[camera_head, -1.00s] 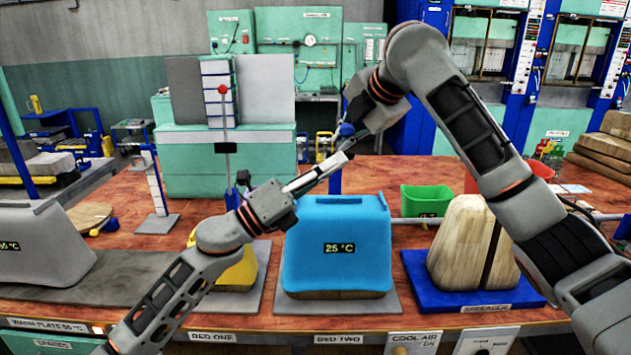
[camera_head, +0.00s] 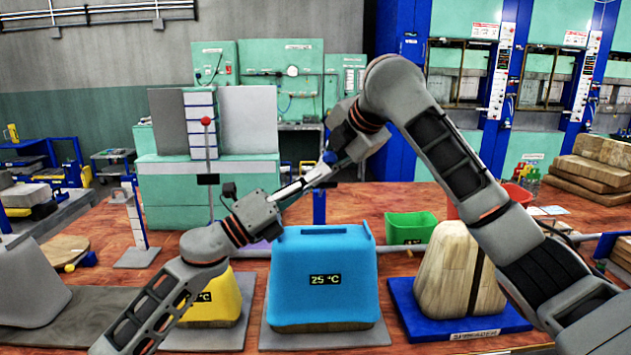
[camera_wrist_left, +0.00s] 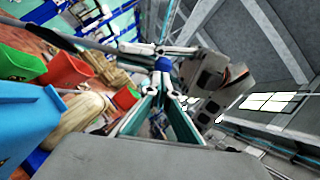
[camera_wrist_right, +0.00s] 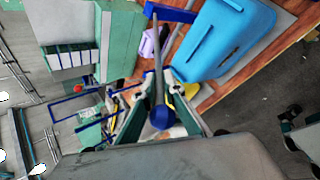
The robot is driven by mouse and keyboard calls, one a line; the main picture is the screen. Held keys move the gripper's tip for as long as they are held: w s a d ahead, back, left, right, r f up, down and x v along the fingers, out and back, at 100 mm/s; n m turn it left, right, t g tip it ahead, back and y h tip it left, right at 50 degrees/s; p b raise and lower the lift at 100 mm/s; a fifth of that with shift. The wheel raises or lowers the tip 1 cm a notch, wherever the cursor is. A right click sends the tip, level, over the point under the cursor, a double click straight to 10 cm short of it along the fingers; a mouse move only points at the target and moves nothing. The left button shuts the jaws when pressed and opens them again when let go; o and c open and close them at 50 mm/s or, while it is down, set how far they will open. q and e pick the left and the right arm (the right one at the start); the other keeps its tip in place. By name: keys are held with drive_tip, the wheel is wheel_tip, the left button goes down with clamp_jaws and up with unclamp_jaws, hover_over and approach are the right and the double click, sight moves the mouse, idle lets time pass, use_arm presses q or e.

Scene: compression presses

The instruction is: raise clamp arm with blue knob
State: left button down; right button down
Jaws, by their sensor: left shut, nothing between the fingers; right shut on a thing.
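The blue knob (camera_head: 329,157) shows above and behind the blue block (camera_head: 322,285) marked 25 °C. My right gripper (camera_head: 337,163) is shut around the knob end of the clamp arm. In the right wrist view the knob (camera_wrist_right: 162,117) lies between the fingertips, and the thin grey clamp arm (camera_wrist_right: 156,60) runs from it to a blue post bracket (camera_wrist_right: 170,12). In the head view the grippers hide most of this arm, so I cannot tell its exact tilt. My left gripper (camera_head: 305,182) is shut and empty, its fingertips close to the knob and right gripper.
A raised clamp arm with a red knob (camera_head: 206,121) stands at left. A yellow block (camera_head: 215,303) sits left of the blue block; a wooden block (camera_head: 455,265) on a blue plate (camera_head: 475,325) sits right. A green bin (camera_head: 408,226) stands behind.

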drive_tip(key=shift+s+a+f, duration=0.3)
drive_tip(key=shift+a+f, duration=0.1)
drive_tip(key=shift+a, duration=0.05)
drive_tip(key=c, duration=2.5)
unclamp_jaws()
drive_tip(key=o, duration=0.3)
drive_tip(key=shift+d, duration=0.15)
use_arm(q)
drive_tip(key=shift+r, duration=0.55)
use_arm(e)
drive_tip(key=shift+o, duration=0.2)
drive_tip(key=shift+d+r, duration=0.1)
drive_tip(key=shift+d, duration=0.05)
use_arm(q)
drive_tip(key=shift+f, duration=0.1)
use_arm(e)
drive_tip(key=shift+r, duration=0.1)
